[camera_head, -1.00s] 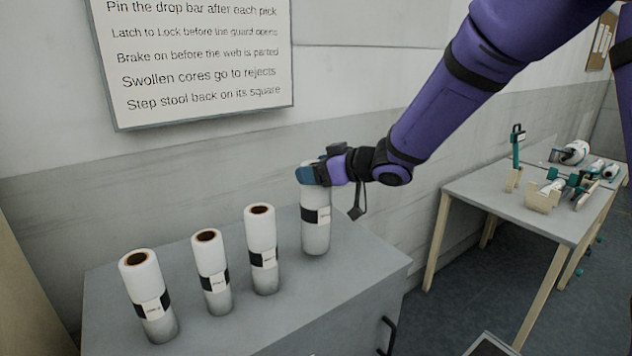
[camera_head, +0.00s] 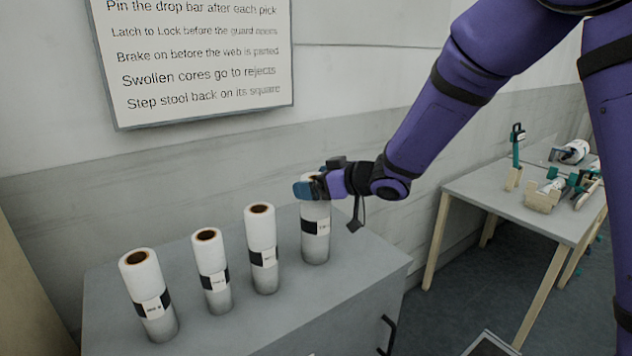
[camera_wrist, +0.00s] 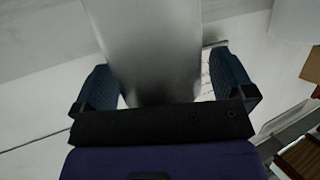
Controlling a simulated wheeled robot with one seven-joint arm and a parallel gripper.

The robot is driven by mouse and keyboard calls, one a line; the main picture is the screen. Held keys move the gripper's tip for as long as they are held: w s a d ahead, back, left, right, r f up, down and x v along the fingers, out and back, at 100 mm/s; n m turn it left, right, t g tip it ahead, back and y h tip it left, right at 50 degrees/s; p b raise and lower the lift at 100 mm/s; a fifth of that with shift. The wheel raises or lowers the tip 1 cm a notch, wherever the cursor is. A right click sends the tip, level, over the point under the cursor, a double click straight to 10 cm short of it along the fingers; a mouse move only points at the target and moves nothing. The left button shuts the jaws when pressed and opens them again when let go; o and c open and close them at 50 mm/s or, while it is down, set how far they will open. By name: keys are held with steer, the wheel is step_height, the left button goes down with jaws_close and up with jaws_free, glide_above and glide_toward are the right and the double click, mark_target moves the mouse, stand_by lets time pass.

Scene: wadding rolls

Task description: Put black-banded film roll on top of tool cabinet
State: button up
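The film roll with a black band (camera_head: 316,228) is upright at the right end of a row on the grey tool cabinet (camera_head: 330,300). My gripper (camera_head: 308,190) is at its upper end, with blue fingers around it. A thin gap seems to show by the right finger. The roll's base is at or just above the cabinet top; I cannot tell whether it touches.
Three similar banded rolls stand to the left: the near one (camera_head: 148,295), the middle one (camera_head: 212,270) and one (camera_head: 262,248) beside the gripped roll. A wall sign (camera_head: 195,60) hangs behind. A table (camera_head: 540,205) with equipment stands right. The cabinet's right front top is clear.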

steer(key=shift+r, duration=0.1)
steer(key=shift+s+d+r, duration=0.1)
steer(key=shift+d, duration=0.1)
steer(key=v, duration=1.1)
steer(key=shift+s+d, duration=0.15)
steer(key=shift+d, duration=0.05)
steer(key=shift+r, duration=0.15)
steer(key=s+d+r+m+t+h, duration=0.1)
steer(key=s+d+r+m+h, duration=0.1)
steer(key=d+r+m+h, duration=0.3)
steer(key=s+d+r+t+h, duration=0.1)
steer(key=s+d+t+h, duration=0.1)
steer(key=d, duration=0.4)
steer(key=s+d+r+m+t+h, duration=0.1)
steer(key=s+d+r+m+h, duration=0.1)
steer(key=s+d+m+h, duration=0.3)
steer(key=s+d+g, duration=0.2)
steer(key=s+g, duration=0.1)
steer(key=s, duration=0.6)
steer(key=s+d+f+m+g, duration=0.1)
steer(key=s+g, duration=0.2)
steer(key=s, duration=0.7)
steer(key=shift+s+d+f+g, duration=0.2)
steer(key=shift+s+d+g, duration=0.05)
steer(key=shift+d+g, duration=0.15)
